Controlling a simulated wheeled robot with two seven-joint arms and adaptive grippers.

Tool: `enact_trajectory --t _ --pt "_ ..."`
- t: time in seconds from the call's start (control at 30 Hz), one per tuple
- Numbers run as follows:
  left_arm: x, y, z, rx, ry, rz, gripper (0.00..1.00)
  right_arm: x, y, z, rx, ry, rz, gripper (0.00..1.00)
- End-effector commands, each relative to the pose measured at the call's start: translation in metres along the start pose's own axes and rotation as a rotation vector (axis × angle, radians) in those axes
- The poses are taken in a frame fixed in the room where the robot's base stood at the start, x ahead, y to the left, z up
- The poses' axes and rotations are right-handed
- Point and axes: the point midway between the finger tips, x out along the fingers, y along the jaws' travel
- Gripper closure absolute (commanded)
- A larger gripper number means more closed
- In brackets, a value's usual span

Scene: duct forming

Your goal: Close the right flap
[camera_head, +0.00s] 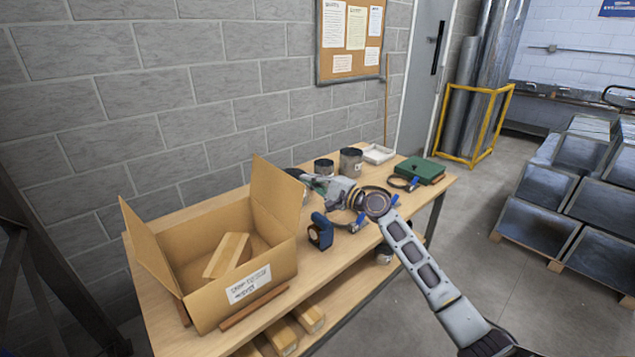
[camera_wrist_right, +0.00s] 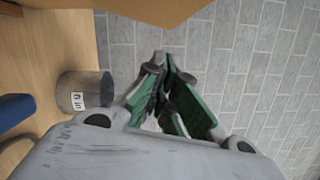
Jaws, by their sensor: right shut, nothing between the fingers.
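An open cardboard box (camera_head: 215,300) stands on the left part of the wooden workbench, with a white label on its front. Its right flap (camera_head: 275,203) stands up, close to upright. Its left flap (camera_head: 150,243) also stands up and leans outward. My right gripper (camera_head: 308,181) is just right of the right flap, over the bench; whether it touches the flap I cannot tell. In the right wrist view the green-padded fingers (camera_wrist_right: 165,85) are together with nothing held. Cardboard (camera_wrist_right: 130,12) fills the top edge there, near the fingertips. My left gripper is not in view.
A lighter cardboard piece (camera_head: 227,255) lies inside the box. A blue tool (camera_head: 320,231) stands right of the box. A block wall (camera_head: 150,95) runs behind the bench.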

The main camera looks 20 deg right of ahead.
Motion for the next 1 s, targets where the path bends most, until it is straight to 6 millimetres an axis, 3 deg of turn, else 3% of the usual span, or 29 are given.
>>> enact_trajectory --t 0.1,0.6,1.0 --pt "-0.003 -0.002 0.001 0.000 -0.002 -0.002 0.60 0.009 -0.002 0.001 0.000 0.000 -0.001 1.00" --pt "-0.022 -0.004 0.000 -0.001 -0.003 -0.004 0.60 0.016 -0.001 0.035 0.001 0.000 0.000 1.00" --pt "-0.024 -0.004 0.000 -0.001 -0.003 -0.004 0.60 0.017 0.000 0.039 0.000 0.001 0.000 1.00"
